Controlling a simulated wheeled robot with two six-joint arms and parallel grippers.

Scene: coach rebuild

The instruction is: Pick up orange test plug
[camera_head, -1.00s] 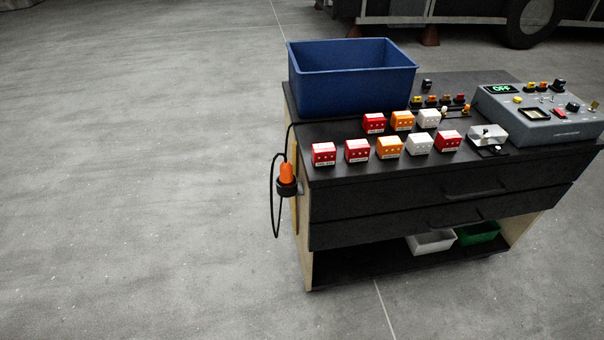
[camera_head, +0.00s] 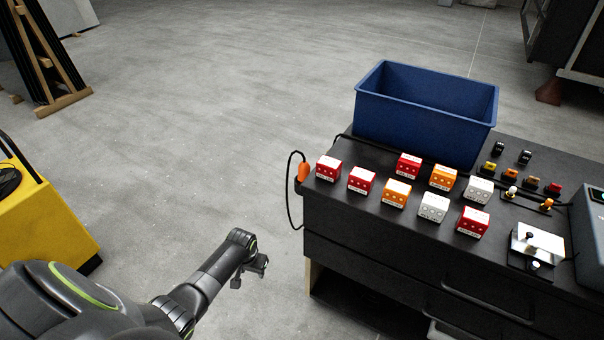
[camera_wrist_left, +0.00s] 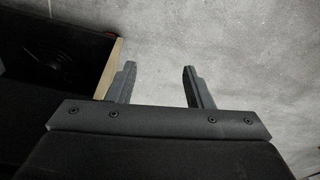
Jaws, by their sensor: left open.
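The orange test plug (camera_head: 304,171) hangs on the left end of the black workbench, with a black cable looping beside and below it. In the head view my left gripper (camera_head: 250,277) is in front of the bench, to the left of its end and nearer than the plug, well apart from it. In the left wrist view the two fingers of the left gripper (camera_wrist_left: 160,84) stand apart with bare floor between them. The plug does not show in the left wrist view. My right gripper is in neither view.
The workbench (camera_head: 330,222) carries a blue bin (camera_head: 425,115), several red, orange and white blocks, small connectors and a metal switch box (camera_head: 536,245). A yellow cart (camera_head: 40,215) and a wooden rack (camera_head: 48,60) stand at left. The floor between cart and bench is clear.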

